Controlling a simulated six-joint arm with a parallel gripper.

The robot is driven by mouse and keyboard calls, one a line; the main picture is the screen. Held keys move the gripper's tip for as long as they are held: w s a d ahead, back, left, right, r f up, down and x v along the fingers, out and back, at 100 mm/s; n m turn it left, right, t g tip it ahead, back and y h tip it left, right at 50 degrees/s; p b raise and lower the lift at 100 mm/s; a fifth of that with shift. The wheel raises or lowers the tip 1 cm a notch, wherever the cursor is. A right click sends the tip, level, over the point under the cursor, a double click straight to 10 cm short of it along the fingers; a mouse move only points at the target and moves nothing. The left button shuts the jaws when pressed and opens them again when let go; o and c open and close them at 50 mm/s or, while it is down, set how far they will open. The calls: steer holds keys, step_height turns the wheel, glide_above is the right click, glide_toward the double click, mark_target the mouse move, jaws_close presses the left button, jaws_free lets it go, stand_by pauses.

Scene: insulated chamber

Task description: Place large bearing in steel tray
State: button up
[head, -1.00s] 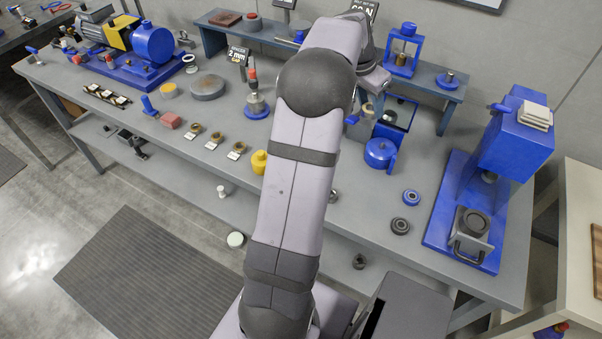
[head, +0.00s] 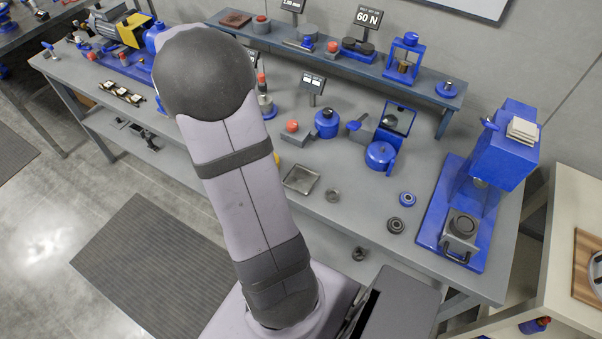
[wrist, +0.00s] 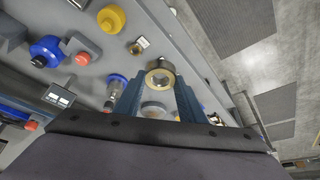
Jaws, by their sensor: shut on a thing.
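My gripper (wrist: 161,76) is shut on a round, brass-coloured ring with a steel-grey side, which I take as the large bearing (wrist: 160,84). It shows between the fingertips in the wrist view, above the bench. In the head view, my arm hides the gripper and the held bearing. The steel tray (head: 302,179) is a shallow, square, empty tray near the front of the bench, right of my arm. I cannot make out the tray in the wrist view.
A small metal ring (head: 333,195) lies right of the tray. A red-button box (head: 293,131) and a blue pot (head: 327,123) stand behind it. A dark bearing (head: 396,226) and a blue-centred bearing (head: 407,199) lie further right. A blue press (head: 485,180) stands at the right end.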

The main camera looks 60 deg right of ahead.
steer(key=a+r+n+t+y+p, duration=0.1)
steer(key=a+n+y+p, duration=0.3)
steer(key=a, duration=1)
steer(key=a+r+n+h+p, duration=0.15)
steer(key=a+n, duration=0.45)
steer(key=a, duration=0.8)
steer(key=s+d+f+m+g+h+b, duration=0.2)
steer(key=s+d+f+m+b, duration=0.15)
steer(key=d+m, duration=0.7)
steer(key=s+d+f+m+g+h+b, duration=0.2)
steer(key=d+f+m+b, duration=0.45)
steer(key=d, duration=0.65)
steer(key=s+d+m+g+y+b, duration=0.4)
steer(key=s+d+m, duration=1)
steer(key=s+m, duration=0.15)
steer(key=shift+m, duration=0.45)
steer(key=shift+w+f+p, duration=0.2)
steer(key=shift+f+p, duration=0.6)
steer(key=shift+f, duration=1.85)
steer(key=shift+w+f+p, duration=0.15)
steer(key=shift+f+p, duration=0.65)
steer(key=shift+f, duration=1.85)
steer(key=shift+f, duration=0.15)
